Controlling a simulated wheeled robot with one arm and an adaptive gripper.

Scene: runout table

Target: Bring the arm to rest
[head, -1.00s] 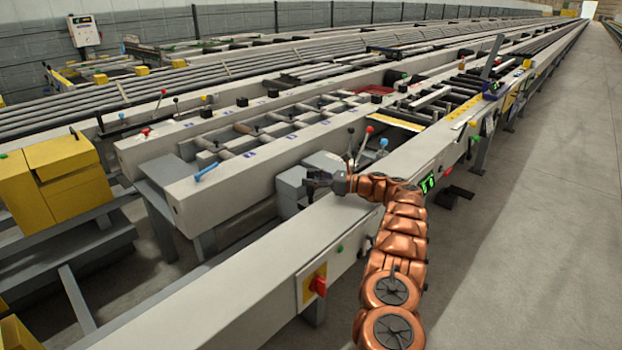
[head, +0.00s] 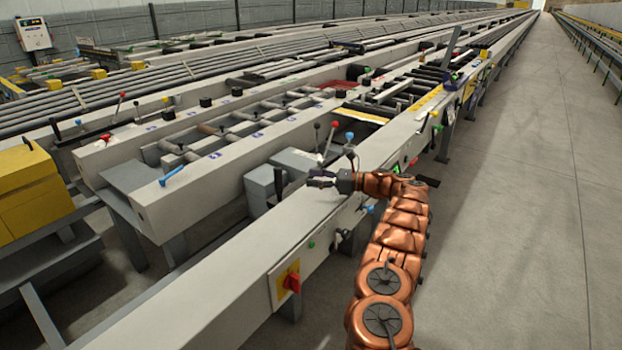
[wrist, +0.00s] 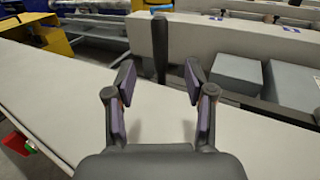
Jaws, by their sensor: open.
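My copper arm reaches up from the bottom of the head view. My gripper (head: 318,180) is just above the light grey front beam (head: 240,250) of the runout table. In the wrist view my gripper (wrist: 158,85) is open, its two dark fingers apart with nothing between them. A black upright handle (wrist: 160,48) stands beyond the fingertips. It also shows in the head view (head: 279,182), just left of the gripper.
Levers with black, red and blue knobs (head: 334,124) stand behind my gripper. A red rotary switch (head: 292,282) sits on the beam's front side. Grey boxes (wrist: 236,80) lie beyond the beam. The floor (head: 530,200) to the right is clear.

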